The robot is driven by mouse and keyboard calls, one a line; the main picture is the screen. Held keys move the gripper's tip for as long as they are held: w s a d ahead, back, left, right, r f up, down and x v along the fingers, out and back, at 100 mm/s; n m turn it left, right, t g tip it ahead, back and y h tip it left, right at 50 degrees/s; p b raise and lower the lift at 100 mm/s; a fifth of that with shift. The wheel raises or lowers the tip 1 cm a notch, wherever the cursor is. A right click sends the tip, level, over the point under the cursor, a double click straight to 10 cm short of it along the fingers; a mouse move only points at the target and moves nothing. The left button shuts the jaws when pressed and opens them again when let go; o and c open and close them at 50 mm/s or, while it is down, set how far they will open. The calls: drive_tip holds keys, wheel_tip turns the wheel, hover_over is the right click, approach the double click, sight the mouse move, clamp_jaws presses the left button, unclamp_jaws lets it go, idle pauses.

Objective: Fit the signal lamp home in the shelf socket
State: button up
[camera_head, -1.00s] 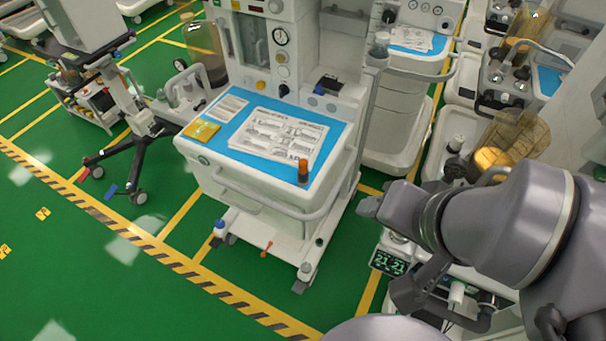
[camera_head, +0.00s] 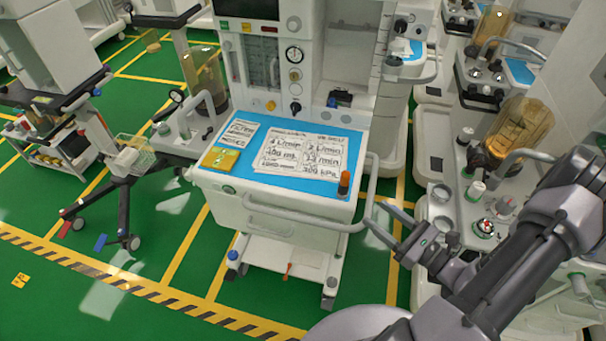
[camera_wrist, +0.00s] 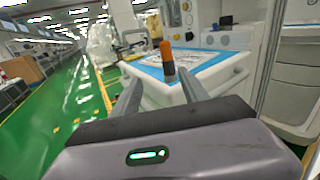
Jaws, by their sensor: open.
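The signal lamp (camera_head: 344,182) is a small upright cylinder with an orange top and a darker lower part. It stands at the front right corner of the blue-topped cart shelf (camera_head: 232,184). It also shows in the wrist view (camera_wrist: 168,60). I cannot make out a socket, and whether the lamp's foot sits in one is unclear. My gripper (camera_head: 376,214) is open and empty, to the right of the lamp and apart from it. In the wrist view the lamp appears ahead of my fingertips (camera_wrist: 158,75), between them and closer to the right finger.
A white rail (camera_head: 300,222) curves around the shelf's front and right side, close to my gripper. Printed sheets (camera_head: 300,155) and a yellow card (camera_head: 221,159) lie on the shelf. Another cart with an amber canister (camera_head: 520,128) stands at right. Green floor is clear at front left.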

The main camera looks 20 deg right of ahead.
sight(347, 188)
drive_tip(key=shift+m+h, duration=0.4)
drive_tip(key=b+x, duration=0.1)
drive_tip(key=x, duration=0.2)
drive_tip(key=b+x, duration=0.1)
drive_tip(key=x, duration=0.3)
drive_tip(key=b+x, duration=0.1)
drive_tip(key=x, duration=0.2)
drive_tip(key=shift+w+d+f, duration=0.3)
drive_tip(key=shift+w+f, duration=0.05)
drive_tip(key=shift+w, duration=0.1)
drive_tip(key=b+x, duration=0.2)
drive_tip(key=x, duration=0.4)
drive_tip(key=shift+w+d+r, duration=0.1)
drive_tip(key=shift+w+r, duration=0.05)
drive_tip(key=shift+w, duration=0.1)
drive_tip(key=shift+s, duration=0.1)
clamp_jaws()
